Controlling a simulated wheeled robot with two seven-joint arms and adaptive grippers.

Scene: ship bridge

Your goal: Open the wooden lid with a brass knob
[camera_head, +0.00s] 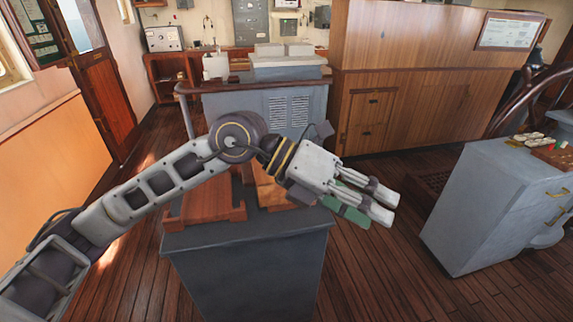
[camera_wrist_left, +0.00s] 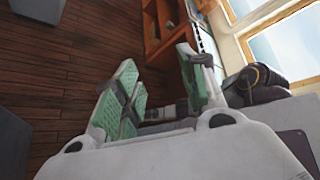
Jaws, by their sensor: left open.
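A low reddish-brown wooden piece (camera_head: 205,208) lies on top of the dark grey cabinet (camera_head: 245,260) in the middle of the head view. A second, lighter wooden piece (camera_head: 268,192) sits beside it, partly behind my left arm. I cannot tell which of them is the lid, and no brass knob shows. My left gripper (camera_head: 372,205) is open and empty, above and to the right of the wooden pieces, pointing right. In the left wrist view its green-padded fingers (camera_wrist_left: 160,85) stand apart with nothing between them. My right gripper is not in view.
A grey console (camera_head: 265,105) with a railing stands behind the cabinet. A grey drawer unit (camera_head: 490,205) stands at the right, with small items on top. A wooden panelled counter (camera_head: 430,50) fills the back right. The plank floor (camera_head: 385,270) between cabinet and drawer unit is clear.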

